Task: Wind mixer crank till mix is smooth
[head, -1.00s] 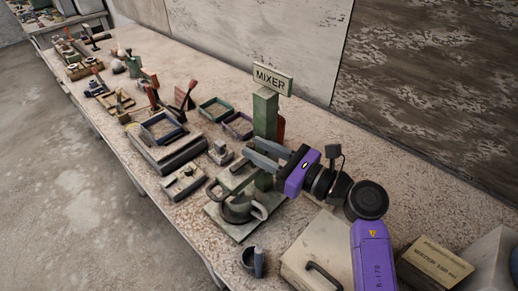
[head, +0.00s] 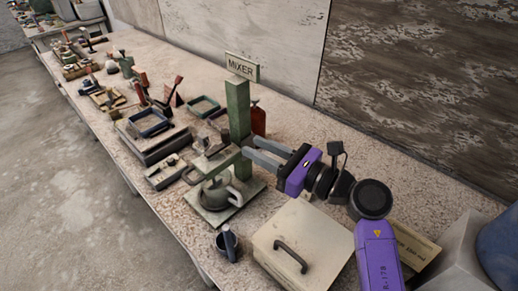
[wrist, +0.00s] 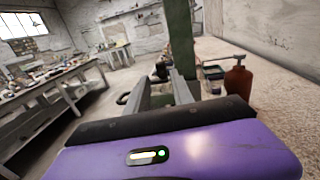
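The mixer (head: 239,110) is a green post on a flat plate, with a "MIXER" sign on top. A grey-green pot (head: 216,190) with looped handles sits on the plate, below a pale horizontal arm (head: 212,160) reaching left from the post. I cannot tell which part is the crank handle, and the mix inside the pot is not visible. My gripper (head: 246,146) comes from the right, its fingertips close to the post's right side. The two grey fingers stand apart, with nothing clearly held between them. In the wrist view, my gripper (wrist: 161,76) points toward the green post (wrist: 181,45).
A red bottle (head: 258,119) stands behind the post. Trays and tools crowd the bench to the left. A wall closes the back.

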